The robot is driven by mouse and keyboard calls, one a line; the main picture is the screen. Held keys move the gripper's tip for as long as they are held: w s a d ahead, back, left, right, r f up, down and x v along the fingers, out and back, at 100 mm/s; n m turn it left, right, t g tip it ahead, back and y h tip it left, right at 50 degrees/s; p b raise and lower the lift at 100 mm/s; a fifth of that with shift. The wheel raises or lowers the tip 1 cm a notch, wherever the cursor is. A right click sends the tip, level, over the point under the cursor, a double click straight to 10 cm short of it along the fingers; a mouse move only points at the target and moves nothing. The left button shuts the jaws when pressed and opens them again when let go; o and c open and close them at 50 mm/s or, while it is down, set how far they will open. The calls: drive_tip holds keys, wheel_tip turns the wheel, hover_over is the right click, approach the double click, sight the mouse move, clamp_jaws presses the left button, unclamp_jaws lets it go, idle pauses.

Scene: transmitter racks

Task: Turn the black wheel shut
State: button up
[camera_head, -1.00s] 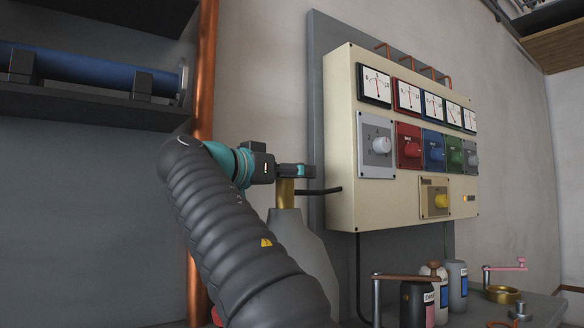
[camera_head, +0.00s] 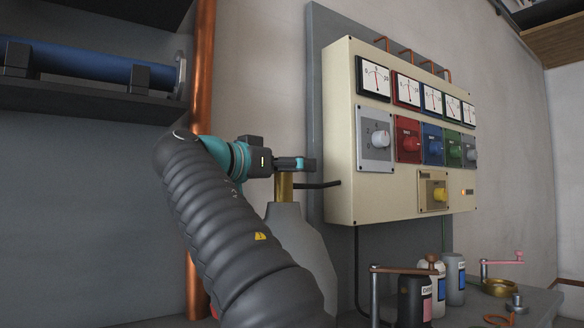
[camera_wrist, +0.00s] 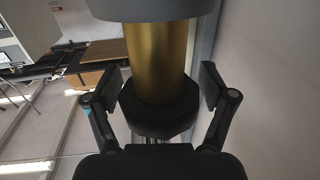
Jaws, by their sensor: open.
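The black wheel (camera_wrist: 158,113) is a dark, many-sided knob at the end of a brass stem (camera_wrist: 157,60) in the wrist view. The brass stem also shows in the head view (camera_head: 284,187), standing on a grey bottle (camera_head: 297,238). In the head view the wheel is hidden or cannot be told from my gripper. My gripper (camera_wrist: 162,88) is open in the wrist view, one finger on each side of the stem and wheel, with gaps visible. In the head view my gripper (camera_head: 307,164) is at the top of the stem.
A cream panel (camera_head: 341,140) with dials and coloured knobs stands just right of the gripper. A copper pipe (camera_head: 202,100) runs upright on the left. Several containers and a hand crank (camera_head: 405,269) stand on the bench at the lower right.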

drive_tip(key=v, duration=1.2)
